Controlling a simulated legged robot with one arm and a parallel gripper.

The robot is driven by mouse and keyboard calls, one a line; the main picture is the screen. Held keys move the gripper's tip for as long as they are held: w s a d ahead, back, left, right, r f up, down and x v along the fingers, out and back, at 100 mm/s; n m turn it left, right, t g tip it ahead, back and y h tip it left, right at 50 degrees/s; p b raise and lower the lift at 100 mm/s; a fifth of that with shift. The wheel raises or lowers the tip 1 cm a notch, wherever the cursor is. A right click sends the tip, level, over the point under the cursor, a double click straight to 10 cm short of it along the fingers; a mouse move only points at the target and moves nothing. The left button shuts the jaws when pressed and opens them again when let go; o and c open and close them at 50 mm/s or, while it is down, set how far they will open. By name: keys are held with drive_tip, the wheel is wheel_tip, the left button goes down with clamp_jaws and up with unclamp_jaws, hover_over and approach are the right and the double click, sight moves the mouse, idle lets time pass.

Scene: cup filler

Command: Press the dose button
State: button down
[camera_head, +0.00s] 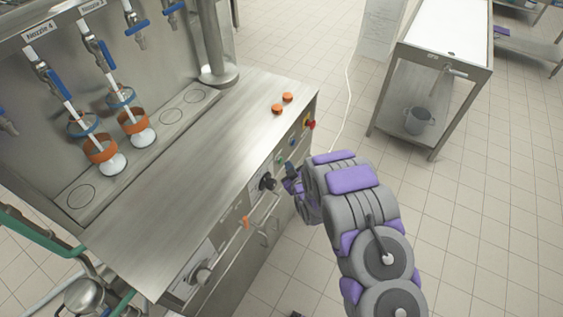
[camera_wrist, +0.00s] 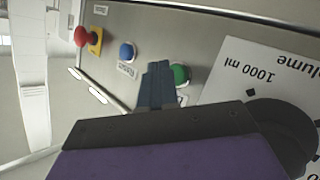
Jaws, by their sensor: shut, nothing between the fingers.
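The machine's front panel (camera_head: 258,196) carries a row of buttons. In the wrist view a green button (camera_wrist: 181,74) sits just right of my gripper's fingertips (camera_wrist: 158,68), and a blue button (camera_wrist: 127,51) sits to their left.
A red button on a yellow base (camera_wrist: 95,42) is farther left in the wrist view. A black knob (camera_wrist: 283,124) and a volume label (camera_wrist: 262,75) are at right. Two cups (camera_head: 137,130) stand under nozzles.

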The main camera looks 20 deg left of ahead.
drive_tip(key=shift+d, duration=0.15)
drive_tip(key=shift+s+d, duration=0.15)
drive_tip(key=shift+d, duration=1.35)
drive_tip(key=shift+s+d, duration=0.1)
drive_tip(key=shift+d, duration=1.35)
